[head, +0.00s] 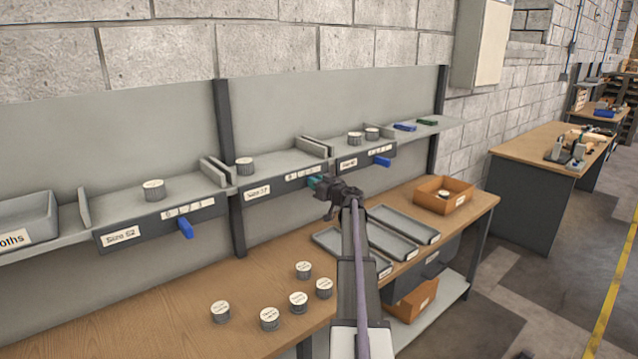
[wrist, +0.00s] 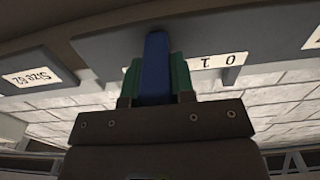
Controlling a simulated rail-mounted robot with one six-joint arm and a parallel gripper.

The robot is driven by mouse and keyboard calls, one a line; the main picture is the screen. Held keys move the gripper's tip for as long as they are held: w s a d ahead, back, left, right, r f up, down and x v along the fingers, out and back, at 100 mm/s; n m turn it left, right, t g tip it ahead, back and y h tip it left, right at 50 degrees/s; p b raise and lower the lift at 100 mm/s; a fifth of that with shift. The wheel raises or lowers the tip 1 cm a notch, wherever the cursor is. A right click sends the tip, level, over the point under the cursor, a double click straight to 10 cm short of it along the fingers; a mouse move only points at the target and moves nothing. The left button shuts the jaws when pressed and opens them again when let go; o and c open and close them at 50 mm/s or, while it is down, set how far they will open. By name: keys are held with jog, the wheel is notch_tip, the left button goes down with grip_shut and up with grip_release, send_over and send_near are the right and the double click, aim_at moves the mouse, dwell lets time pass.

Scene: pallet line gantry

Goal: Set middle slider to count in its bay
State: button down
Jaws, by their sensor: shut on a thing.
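The middle bay on the wall shelf, with its label (head: 257,192) and number strip (head: 303,175), shows one grey tin (head: 245,166). My gripper (head: 318,183) is at the right end of that strip. In the wrist view its green fingertips (wrist: 157,82) are shut on the blue middle slider (wrist: 156,65). That view is upside down: the strip (wrist: 217,61) shows 0 and 1, and the slider sits beyond the 1. My fingers cover the numbers nearest it, so its exact number is hidden. The Size 62 label (wrist: 40,78) is on the neighbouring bay.
The left slider (head: 185,228) and right slider (head: 381,161) hang from the same shelf edge. Upright dividers (head: 215,172) separate the bays. Below, the bench (head: 180,300) holds several tins (head: 298,302), grey trays (head: 405,222) and an orange bin (head: 443,190).

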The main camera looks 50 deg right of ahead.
jog(key=a, duration=0.5)
jog(key=shift+w+a, duration=0.1)
jog(key=shift+w, duration=0.2)
jog(key=c, duration=1)
grip_release()
jog(key=shift+o, duration=0.2)
jog(key=shift+s, duration=0.1)
jog(key=s+a, duration=0.1)
jog(key=s, duration=0.9)
jog(key=shift+s, duration=0.25)
jog(key=shift+a, duration=0.1)
